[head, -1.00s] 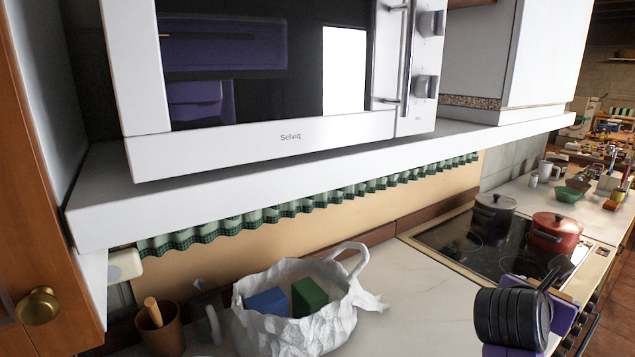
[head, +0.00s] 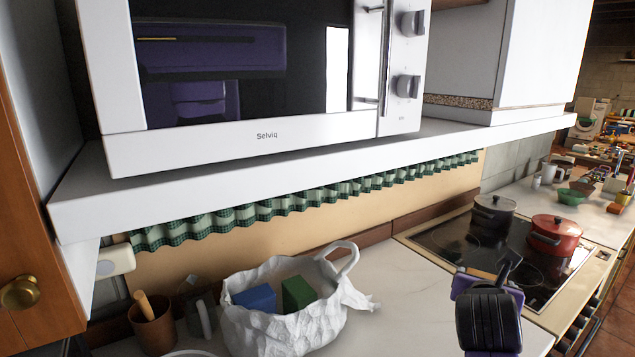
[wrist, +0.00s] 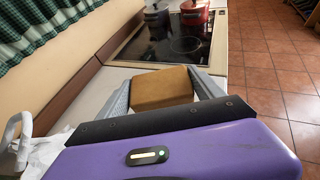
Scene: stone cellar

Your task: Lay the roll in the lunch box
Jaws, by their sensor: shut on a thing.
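My gripper (wrist: 164,92) is shut on a brown, block-like thing, which I take for the roll (wrist: 162,86); its two grey fingers press on either side of it. In the head view my gripper (head: 484,274) is over the counter in front of the stove, with only a thin brown strip of the roll (head: 482,274) showing past my wrist. I cannot make out a lunch box in either view.
A crumpled white bag (head: 262,328) with a blue box (head: 255,298) and a green box (head: 298,293) stands on the counter. A brown cup (head: 152,332) is left of it. The stove (head: 450,238) bears two pots. A shelf with a microwave (head: 265,140) overhangs the counter.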

